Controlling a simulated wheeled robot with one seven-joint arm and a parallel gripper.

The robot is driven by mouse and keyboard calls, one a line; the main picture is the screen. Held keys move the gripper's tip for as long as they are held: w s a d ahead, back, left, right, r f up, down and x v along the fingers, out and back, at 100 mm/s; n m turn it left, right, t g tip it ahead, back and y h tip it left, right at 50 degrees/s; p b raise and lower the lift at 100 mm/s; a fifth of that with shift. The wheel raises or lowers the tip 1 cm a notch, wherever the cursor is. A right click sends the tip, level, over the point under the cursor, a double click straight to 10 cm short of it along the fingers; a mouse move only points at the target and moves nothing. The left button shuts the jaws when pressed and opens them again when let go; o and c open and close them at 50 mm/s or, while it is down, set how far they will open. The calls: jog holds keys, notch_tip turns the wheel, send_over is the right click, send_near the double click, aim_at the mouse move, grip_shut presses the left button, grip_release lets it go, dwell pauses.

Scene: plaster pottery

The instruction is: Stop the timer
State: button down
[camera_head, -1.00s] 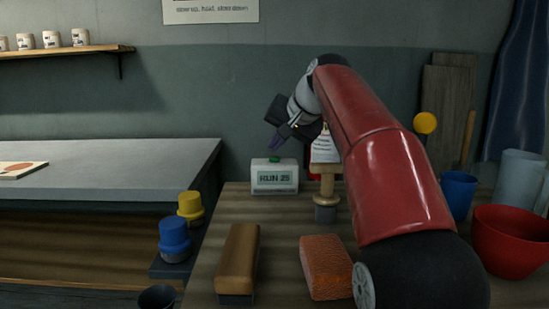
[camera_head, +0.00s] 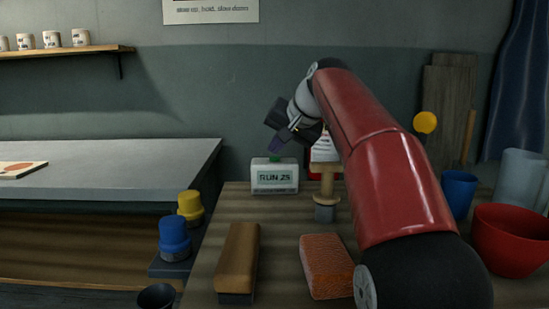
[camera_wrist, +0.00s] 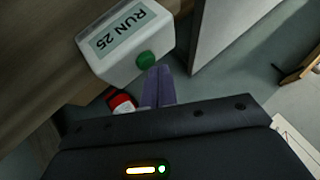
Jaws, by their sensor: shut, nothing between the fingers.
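The timer is a pale box (camera_head: 274,187) at the back of the wooden table, with a display reading RUN 25 and a green button (camera_head: 274,159) on top. In the wrist view the timer (camera_wrist: 112,72) is tilted, and its green button (camera_wrist: 145,60) is close beside my fingertips. My gripper (camera_head: 273,152) is shut and empty, its purple fingers angled down just above the button. The fingers also show in the wrist view (camera_wrist: 158,72). I cannot tell whether they touch the button.
A wooden-handled tool (camera_head: 326,190) stands right of the timer, near a red-edged tag (camera_head: 324,150). A brown block (camera_head: 238,262) and an orange sponge-like block (camera_head: 327,265) lie in front. Yellow (camera_head: 190,206) and blue (camera_head: 174,240) jars stand left.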

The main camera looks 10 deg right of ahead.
aim_at(277, 158)
jog(key=shift+f+b, duration=0.3)
jog(key=shift+f, duration=0.2)
dwell(0.4)
jog(key=shift+r, duration=0.1)
jog(key=shift+r+p, duration=0.8)
jog(key=shift+p, duration=0.15)
notch_tip(277, 158, up, 3)
jog(key=p, duration=0.3)
jog(key=shift+r, duration=1)
